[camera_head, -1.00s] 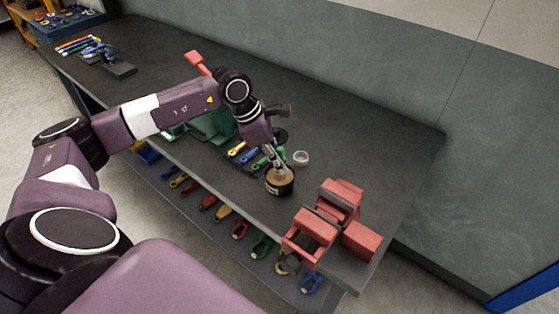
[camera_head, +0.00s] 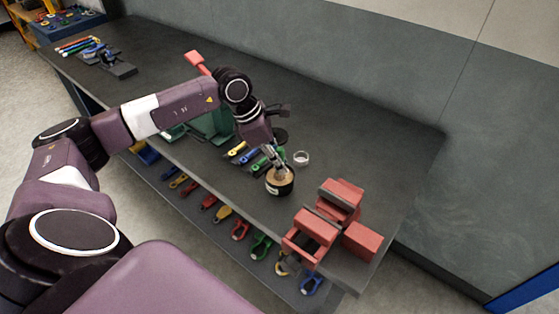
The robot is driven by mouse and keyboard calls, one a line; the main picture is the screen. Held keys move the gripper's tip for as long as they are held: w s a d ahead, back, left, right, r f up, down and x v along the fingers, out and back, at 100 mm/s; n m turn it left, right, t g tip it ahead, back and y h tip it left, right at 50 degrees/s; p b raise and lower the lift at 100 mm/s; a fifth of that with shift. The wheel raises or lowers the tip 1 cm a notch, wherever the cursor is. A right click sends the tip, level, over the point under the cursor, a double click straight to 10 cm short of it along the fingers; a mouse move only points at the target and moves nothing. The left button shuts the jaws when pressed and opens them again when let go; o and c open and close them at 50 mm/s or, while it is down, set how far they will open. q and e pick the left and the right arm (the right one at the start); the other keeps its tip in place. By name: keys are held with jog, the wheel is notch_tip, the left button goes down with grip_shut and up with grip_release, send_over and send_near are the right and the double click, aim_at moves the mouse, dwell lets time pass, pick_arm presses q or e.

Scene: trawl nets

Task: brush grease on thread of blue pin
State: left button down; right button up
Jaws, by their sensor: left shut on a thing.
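My left gripper (camera_head: 272,155) points down over an open dark tin (camera_head: 280,187) with tan grease in it, near the bench's front edge. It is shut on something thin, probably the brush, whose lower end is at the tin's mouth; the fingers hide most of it. Left of the gripper, shackles with coloured pins lie on the bench: a yellow one (camera_head: 237,149), a blue one (camera_head: 249,156) and a green one (camera_head: 258,164). The thread of the blue pin is too small to make out. My right gripper is not in view.
A red vise (camera_head: 340,195) stands at the bench's right front corner. A small clear ring or lid (camera_head: 301,158) lies behind the tin. Several coloured shackles hang or lie on a lower shelf (camera_head: 215,205). The bench's right rear is clear.

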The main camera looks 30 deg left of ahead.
aim_at(280, 150)
pick_arm(q)
jog(key=shift+r+p, duration=0.55)
jog(key=shift+r, duration=0.25)
jog(key=shift+r+p, duration=1.4)
jog(key=shift+r, duration=1.3)
